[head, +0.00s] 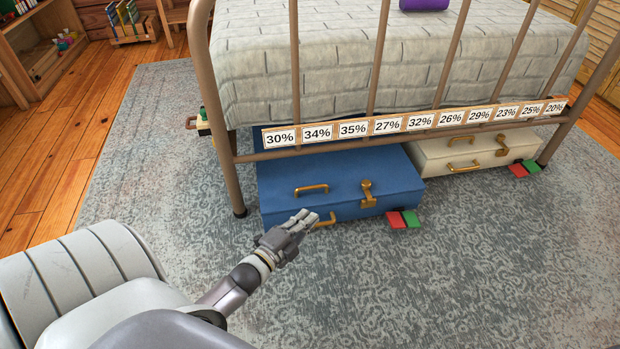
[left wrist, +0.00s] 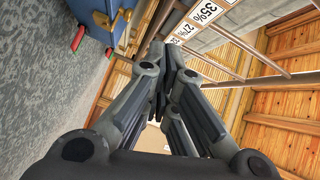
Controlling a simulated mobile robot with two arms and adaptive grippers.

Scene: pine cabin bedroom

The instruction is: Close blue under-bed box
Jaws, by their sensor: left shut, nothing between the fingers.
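The blue under-bed box (head: 345,192) sticks out on the rug below the bed's foot rail, with brass handles and a brass latch on it. A darker blue surface shows behind the rail; I cannot tell whether it is a raised lid. Part of the box also shows at the top left of the left wrist view (left wrist: 92,14). My left gripper (head: 308,219) is shut and empty, just in front of the box's lower left front, by the lower handle; I cannot tell if it touches. Its closed fingers show in the left wrist view (left wrist: 165,60). My right gripper is not in view.
A cream box (head: 470,157) stands under the bed to the right. Red and green tabs (head: 403,219) lie before the blue box's right corner. The metal bed frame, its leg (head: 238,212) and a strip of percentage cards (head: 388,126) stand close by. Rug in front is clear.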

